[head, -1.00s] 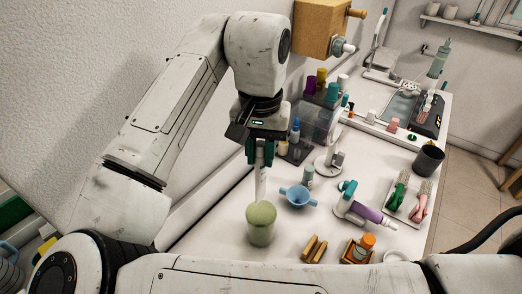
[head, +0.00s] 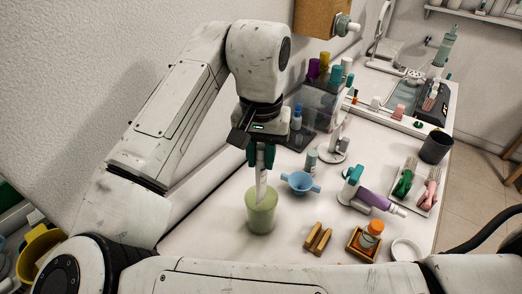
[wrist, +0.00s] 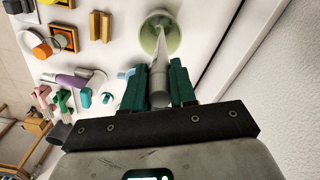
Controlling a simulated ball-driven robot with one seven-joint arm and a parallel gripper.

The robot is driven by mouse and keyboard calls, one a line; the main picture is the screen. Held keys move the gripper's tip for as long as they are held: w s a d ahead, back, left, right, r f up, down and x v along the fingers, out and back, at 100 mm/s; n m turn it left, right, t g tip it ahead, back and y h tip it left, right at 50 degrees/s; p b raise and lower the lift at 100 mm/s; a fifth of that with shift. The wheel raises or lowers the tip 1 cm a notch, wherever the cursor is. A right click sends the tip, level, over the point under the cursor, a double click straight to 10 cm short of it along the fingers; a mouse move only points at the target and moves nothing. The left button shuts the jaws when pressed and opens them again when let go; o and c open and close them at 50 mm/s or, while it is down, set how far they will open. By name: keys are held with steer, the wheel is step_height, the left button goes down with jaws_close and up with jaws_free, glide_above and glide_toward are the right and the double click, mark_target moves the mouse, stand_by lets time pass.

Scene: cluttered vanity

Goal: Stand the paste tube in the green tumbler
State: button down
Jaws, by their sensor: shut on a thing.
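The paste tube (head: 261,188) is white and grey and hangs roughly upright from my gripper (head: 261,158). The green teal-fingered jaws are shut on its upper end. The green tumbler (head: 260,218) stands upright on the counter directly below. The tube's lower end overlaps the tumbler's mouth and appears to be inside the rim. In the wrist view the tube (wrist: 159,72) runs from between the fingers (wrist: 160,85) to the tumbler (wrist: 148,38), its narrow far end within the round mouth. How deep it reaches is unclear.
A blue two-handled cup (head: 300,182) stands close right of the tumbler. A wooden holder (head: 318,238) and an orange-capped jar (head: 369,237) are at the front. A purple-and-teal item (head: 372,198) lies farther right. The wall is close on the left.

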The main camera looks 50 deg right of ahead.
mark_target(261, 173)
steer(key=shift+f+b, duration=1.4)
steer(key=shift+f, duration=1.25)
steer(key=c, duration=0.8)
jaws_free()
step_height(261, 173, up, 11)
steer(key=shift+f, duration=0.1)
